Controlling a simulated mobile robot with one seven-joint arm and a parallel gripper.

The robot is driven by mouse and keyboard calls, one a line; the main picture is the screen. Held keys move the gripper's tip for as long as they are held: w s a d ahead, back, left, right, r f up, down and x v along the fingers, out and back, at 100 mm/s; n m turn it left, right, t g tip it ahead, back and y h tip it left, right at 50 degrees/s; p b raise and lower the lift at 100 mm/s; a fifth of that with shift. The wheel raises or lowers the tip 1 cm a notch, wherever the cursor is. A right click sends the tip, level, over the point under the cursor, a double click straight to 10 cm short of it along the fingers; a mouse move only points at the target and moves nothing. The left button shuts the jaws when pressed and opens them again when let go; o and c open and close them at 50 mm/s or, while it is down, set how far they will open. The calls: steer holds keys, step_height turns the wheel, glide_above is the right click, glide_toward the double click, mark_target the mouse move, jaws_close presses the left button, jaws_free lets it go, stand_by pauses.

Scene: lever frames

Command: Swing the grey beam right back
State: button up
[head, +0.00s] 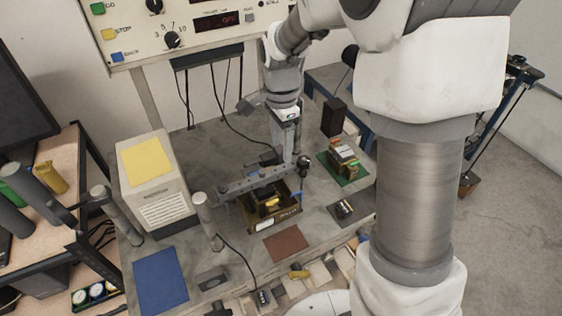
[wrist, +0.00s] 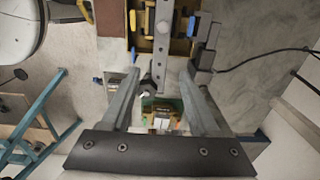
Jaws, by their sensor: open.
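The grey beam (head: 255,180) is a flat bar with a row of holes. In the head view it lies across the top of a brown open box (head: 275,217), from a grey post on the left to a dark upright knob (head: 304,163) on the right. In the wrist view the beam (wrist: 162,45) runs up and down the picture, its near end close to my fingertips. My gripper (wrist: 158,76) is open, with a finger on either side of that end's dark fitting. In the head view my gripper (head: 287,150) points down behind the beam's right end; contact cannot be told.
A light box with a yellow top (head: 165,185) stands at the left. A green board with stacked parts (head: 345,163) and a black block (head: 333,117) are at the right. A grey post (head: 205,220) stands front left. Blue and brown mats (head: 160,280) lie in front.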

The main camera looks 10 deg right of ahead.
mark_target(281, 168)
step_height(281, 168, down, 7)
steer(key=shift+f, duration=0.1)
stand_by(0.3)
jaws_close()
stand_by(1.3)
